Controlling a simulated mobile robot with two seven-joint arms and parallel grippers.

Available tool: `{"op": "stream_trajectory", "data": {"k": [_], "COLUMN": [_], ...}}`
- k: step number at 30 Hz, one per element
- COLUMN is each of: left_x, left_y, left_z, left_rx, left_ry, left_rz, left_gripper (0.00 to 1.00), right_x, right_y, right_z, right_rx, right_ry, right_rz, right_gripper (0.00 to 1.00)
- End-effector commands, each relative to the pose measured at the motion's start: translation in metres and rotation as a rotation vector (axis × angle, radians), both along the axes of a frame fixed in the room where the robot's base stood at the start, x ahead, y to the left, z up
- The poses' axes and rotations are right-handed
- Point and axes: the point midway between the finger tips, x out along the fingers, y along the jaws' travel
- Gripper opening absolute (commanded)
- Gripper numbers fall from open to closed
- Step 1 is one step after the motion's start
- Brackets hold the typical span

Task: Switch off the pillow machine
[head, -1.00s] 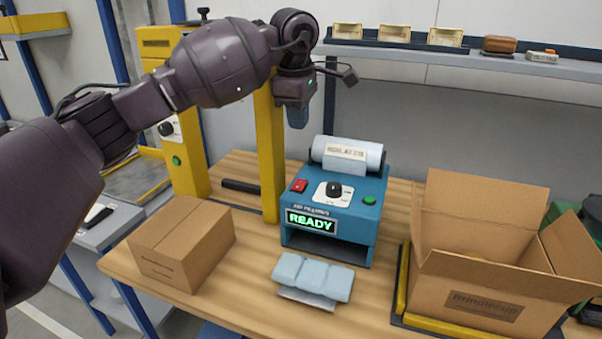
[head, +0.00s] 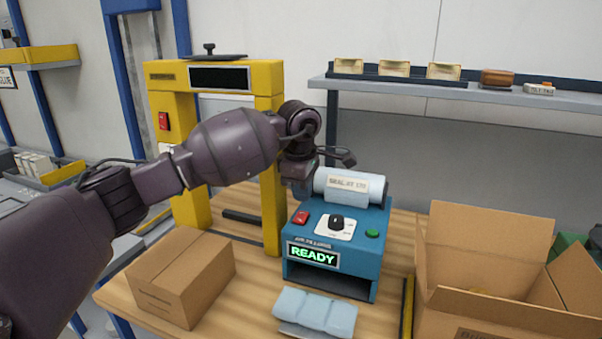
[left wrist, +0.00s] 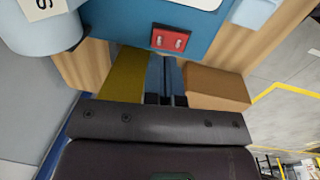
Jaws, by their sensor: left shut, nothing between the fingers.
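The blue pillow machine (head: 335,255) stands on the wooden bench. Its front display reads READY in green. On its top are a red rocker switch (head: 301,218), a black knob (head: 336,222) on a white plate, and a green button (head: 373,234). A labelled film roll (head: 350,187) lies at its back. My left gripper (head: 300,195) hangs just above and behind the red switch, apart from it. In the left wrist view the gripper's fingers (left wrist: 166,98) are shut and empty, with the red switch (left wrist: 170,38) beyond them. My right gripper is not in view.
A closed carton (head: 180,280) sits left of the machine and an open carton (head: 490,290) sits right. Air pillows (head: 315,313) lie in front of it. A yellow frame (head: 270,160) stands behind my left wrist. A shelf (head: 480,92) runs along the back wall.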

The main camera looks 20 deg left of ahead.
Motion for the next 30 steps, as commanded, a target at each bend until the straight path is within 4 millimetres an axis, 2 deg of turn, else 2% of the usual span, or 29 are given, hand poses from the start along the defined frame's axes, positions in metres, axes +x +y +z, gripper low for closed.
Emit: {"op": "stream_trajectory", "data": {"k": [3, 9, 23, 27, 30], "left_x": [0.002, 0.004, 0.005, 0.008, 0.007], "left_y": [0.0, 0.0, 0.0, 0.001, 0.0], "left_z": [-0.019, -0.036, -0.04, -0.051, -0.048], "left_rx": [0.0, -0.001, 0.0, 0.002, 0.001], "left_ry": [0.002, -0.001, -0.002, 0.002, 0.001], "left_rz": [0.001, 0.001, 0.001, 0.001, 0.001], "left_gripper": [0.0, 0.0, 0.0, 0.0, 0.0], "right_x": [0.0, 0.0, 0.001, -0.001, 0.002], "right_y": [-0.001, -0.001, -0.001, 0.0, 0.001], "right_z": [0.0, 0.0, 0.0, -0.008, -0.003], "right_rx": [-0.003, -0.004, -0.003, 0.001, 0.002], "right_ry": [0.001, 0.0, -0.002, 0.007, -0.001], "right_rz": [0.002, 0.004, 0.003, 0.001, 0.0], "right_gripper": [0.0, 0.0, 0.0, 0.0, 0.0]}}
